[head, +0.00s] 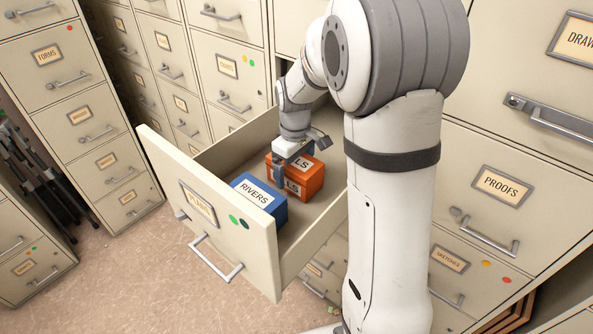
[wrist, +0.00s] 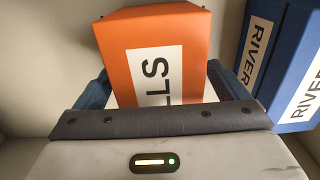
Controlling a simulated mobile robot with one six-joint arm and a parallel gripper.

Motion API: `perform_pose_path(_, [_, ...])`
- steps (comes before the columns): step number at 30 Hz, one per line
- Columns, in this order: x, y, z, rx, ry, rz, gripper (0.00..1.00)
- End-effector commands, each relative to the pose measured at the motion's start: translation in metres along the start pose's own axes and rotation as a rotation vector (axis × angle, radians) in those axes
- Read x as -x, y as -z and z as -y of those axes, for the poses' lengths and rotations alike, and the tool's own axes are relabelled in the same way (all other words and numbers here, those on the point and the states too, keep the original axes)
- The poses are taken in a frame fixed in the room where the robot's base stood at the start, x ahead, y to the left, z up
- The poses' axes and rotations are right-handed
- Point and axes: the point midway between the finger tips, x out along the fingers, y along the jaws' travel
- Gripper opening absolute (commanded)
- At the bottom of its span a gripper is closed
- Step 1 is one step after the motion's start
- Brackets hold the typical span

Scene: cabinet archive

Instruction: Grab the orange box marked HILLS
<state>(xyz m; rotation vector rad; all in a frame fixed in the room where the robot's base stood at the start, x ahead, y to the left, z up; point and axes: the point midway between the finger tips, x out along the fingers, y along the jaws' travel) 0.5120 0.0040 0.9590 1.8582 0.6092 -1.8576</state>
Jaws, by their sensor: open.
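The orange box (head: 308,181) lies in the open drawer. Its white labels are partly covered by my gripper, and only the ending "LS" reads in the head view. In the wrist view the orange box (wrist: 172,32) fills the middle, with part of its label cut off by the gripper body. My gripper (head: 291,166) is over the box from above, open. In the wrist view its blue fingers (wrist: 158,88) show at the left and right sides of the box. I cannot tell whether they touch it.
A blue box marked RIVERS (head: 262,197) sits in the drawer close to the orange box, nearer the drawer front (head: 205,207). It also shows at the right in the wrist view (wrist: 290,60). Drawer walls surround both. Closed cabinets (head: 70,110) stand around.

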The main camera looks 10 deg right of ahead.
Motion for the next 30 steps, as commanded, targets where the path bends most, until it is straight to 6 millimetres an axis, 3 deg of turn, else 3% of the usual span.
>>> perform_pose_path(6, [-0.027, 0.001, -0.001, 0.0, 0.001, 0.002, 0.94])
perform_pose_path(14, [-0.03, 0.001, -0.001, -0.001, 0.0, 0.0, 0.94])
perform_pose_path(30, [-0.03, 0.001, -0.002, -0.002, 0.0, 0.0, 0.5])
